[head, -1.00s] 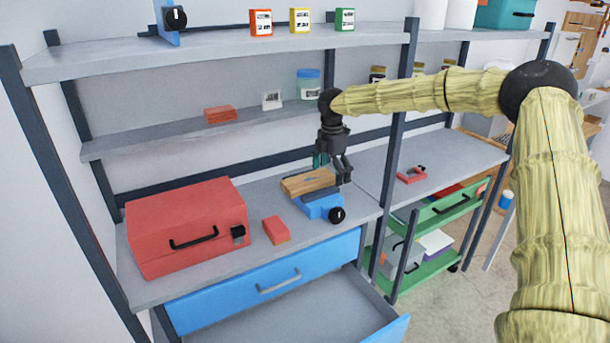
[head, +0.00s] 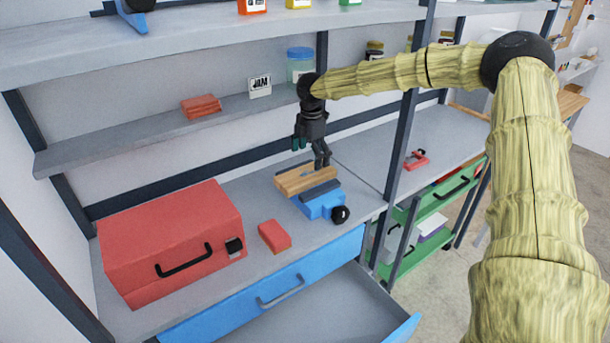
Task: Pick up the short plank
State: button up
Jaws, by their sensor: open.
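The short plank (head: 303,181) is a light brown wooden piece. It lies on or against the blue vise (head: 322,204) on the grey workbench. My gripper (head: 311,160) is dark and points down, just above and behind the plank's right half. Its fingers are apart, one at the left near the arm's end and one reaching down at the right. I see nothing held in it. I cannot tell whether the right finger touches the plank.
A red toolbox (head: 170,240) and a small red box (head: 274,236) stand left of the vise. A shelf (head: 120,142) runs behind and above. A shelf post (head: 399,150) stands to the right. An open blue drawer (head: 335,310) juts out below.

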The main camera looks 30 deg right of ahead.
aim_at(305, 173)
jog(key=shift+s, duration=0.2)
jog(key=w+f, duration=0.1)
jog(key=w+f+p, duration=0.1)
jog(key=f, duration=0.1)
jog(key=w+f, duration=0.1)
jog(key=shift+w+a+f, duration=0.25)
jog(key=shift+s+d+f+p, duration=0.1)
jog(key=shift+d+f+p, duration=0.15)
jog(key=shift+f+p, duration=0.55)
jog(key=shift+s+f, duration=0.15)
jog(key=shift+s, duration=0.65)
jog(key=shift+w+a+f, duration=0.2)
jog(key=shift+w+f, duration=0.45)
jog(key=shift+w, duration=0.1)
jog(key=shift+c, duration=0.7)
jog(key=shift+s+d+r, duration=0.2)
jog(key=shift+s+r, duration=0.1)
jog(key=shift+s, duration=0.1)
jog(key=c, duration=0.6)
jog(key=shift+a, duration=0.1)
jog(key=c, duration=0.4)
jog(key=shift+w, duration=0.1)
